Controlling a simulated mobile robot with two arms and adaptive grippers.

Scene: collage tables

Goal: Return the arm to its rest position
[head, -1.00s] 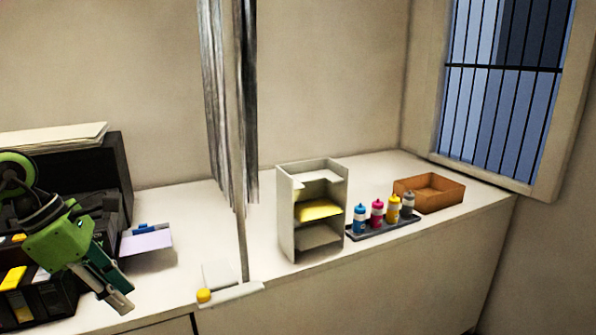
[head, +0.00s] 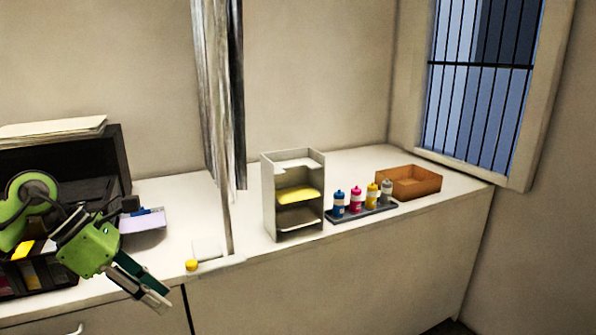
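My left gripper (head: 155,290) shows at the lower left in the head view, with a green body and dark and pale fingers pointing down and to the right. It is in front of the counter's front edge. I see nothing held at its fingertips, and the fingers look close together, but the gap between them is hard to make out. My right gripper is not in view.
The white counter (head: 168,262) carries a black organizer (head: 127,160), a shelf unit (head: 268,205) with yellow content, a tray (head: 378,212) of several bottles, and an orange box (head: 425,187). Grey strips (head: 222,90) hang above. A yellow-capped item (head: 192,265) lies near the front edge.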

